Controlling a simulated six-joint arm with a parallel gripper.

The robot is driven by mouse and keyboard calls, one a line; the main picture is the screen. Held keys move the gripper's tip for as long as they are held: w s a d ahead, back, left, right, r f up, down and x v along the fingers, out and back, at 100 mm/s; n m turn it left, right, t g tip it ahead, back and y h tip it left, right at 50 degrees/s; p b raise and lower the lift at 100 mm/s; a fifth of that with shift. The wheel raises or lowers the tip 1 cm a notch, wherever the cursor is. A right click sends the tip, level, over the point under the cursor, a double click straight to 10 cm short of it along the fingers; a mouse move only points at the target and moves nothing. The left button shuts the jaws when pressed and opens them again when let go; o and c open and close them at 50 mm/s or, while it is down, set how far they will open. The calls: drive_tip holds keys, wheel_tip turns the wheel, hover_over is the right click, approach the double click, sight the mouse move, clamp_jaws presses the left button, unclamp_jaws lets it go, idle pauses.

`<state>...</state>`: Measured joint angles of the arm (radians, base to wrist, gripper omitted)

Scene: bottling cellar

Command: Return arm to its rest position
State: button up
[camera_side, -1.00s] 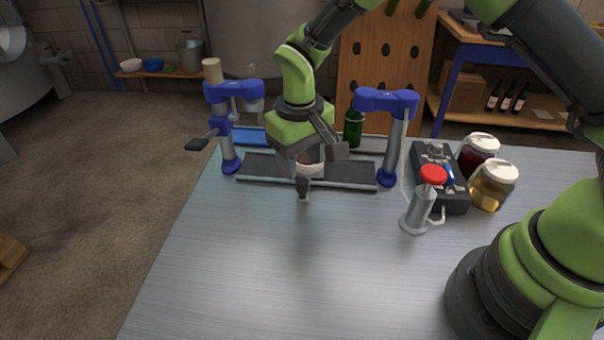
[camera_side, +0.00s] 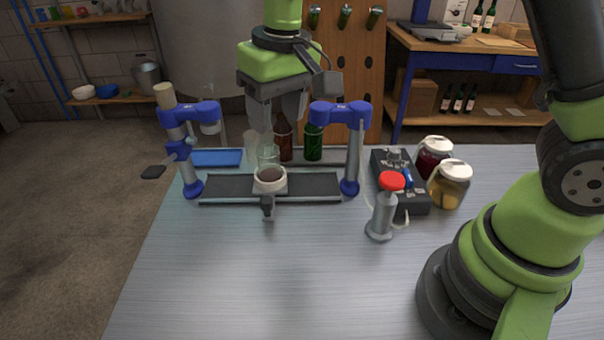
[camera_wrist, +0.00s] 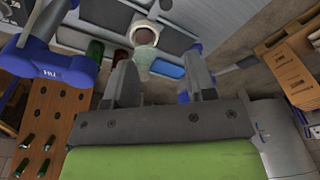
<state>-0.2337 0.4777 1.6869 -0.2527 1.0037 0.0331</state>
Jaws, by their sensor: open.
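My gripper (camera_side: 281,125) hangs fingers down over the back of the bench, above the conveyor. It also shows in the wrist view (camera_wrist: 162,80), where its two fingers stand apart with nothing between them. A white-rimmed round piece with a dark inside (camera_side: 270,179) sits at the middle of the dark conveyor belt (camera_side: 222,187), below my gripper. A pale clear glass (camera_side: 268,156) stands just behind it, partly hidden.
Blue-clamped posts flank the belt, left (camera_side: 181,150) and right (camera_side: 355,150). Brown (camera_side: 284,142) and green (camera_side: 313,142) bottles stand behind, near a blue tray (camera_side: 216,158). A red-topped dispenser (camera_side: 384,212), black box (camera_side: 412,197) and lidded jars (camera_side: 449,188) stand right. The front bench is clear.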

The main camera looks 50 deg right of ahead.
drive_tip(key=s+d+r+m+t, duration=0.1)
drive_tip(key=s+r+t, duration=0.1)
drive_tip(key=s, duration=0.4)
drive_tip(key=s+d+r+m+t+y, duration=0.1)
drive_tip(key=s+d+r+t, duration=0.1)
drive_tip(key=s+r, duration=0.2)
drive_tip(key=s+d+r+m+t, duration=0.1)
drive_tip(key=s+r, duration=0.3)
drive_tip(key=s, duration=0.4)
drive_tip(key=shift+s+d+t+y, duration=0.3)
drive_tip(key=shift+s+d+t, duration=0.1)
drive_tip(key=shift+d, duration=0.3)
idle(0.3)
